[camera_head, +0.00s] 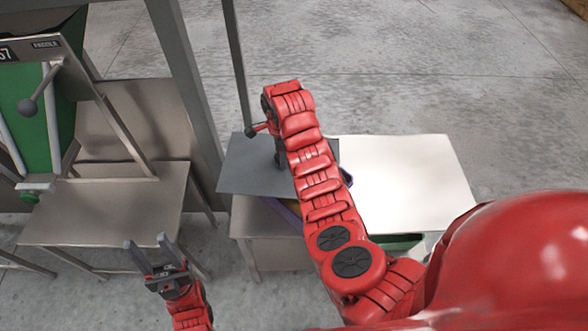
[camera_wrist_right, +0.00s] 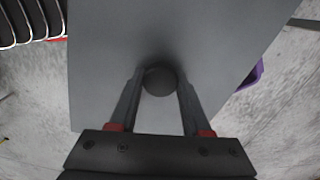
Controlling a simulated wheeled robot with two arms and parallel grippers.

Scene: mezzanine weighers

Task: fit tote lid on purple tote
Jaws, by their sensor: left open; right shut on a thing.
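The tote lid (camera_head: 242,168) is a flat grey plate with a dark round knob (camera_wrist_right: 159,82). My right gripper (camera_wrist_right: 160,76) is shut on the knob, with a finger on either side. In the head view my right arm covers the middle of the lid. I cannot tell whether lid and tote touch. My left gripper (camera_head: 149,243) is open and empty at lower left.
A pale bench top (camera_head: 415,180) extends right of the tote, its visible part bare. A metal table (camera_head: 120,205) stands at left beneath a green machine (camera_head: 45,105) with a dark ball-ended lever. A grey post (camera_head: 187,80) rises between them. A green thing (camera_head: 406,243) shows below the bench.

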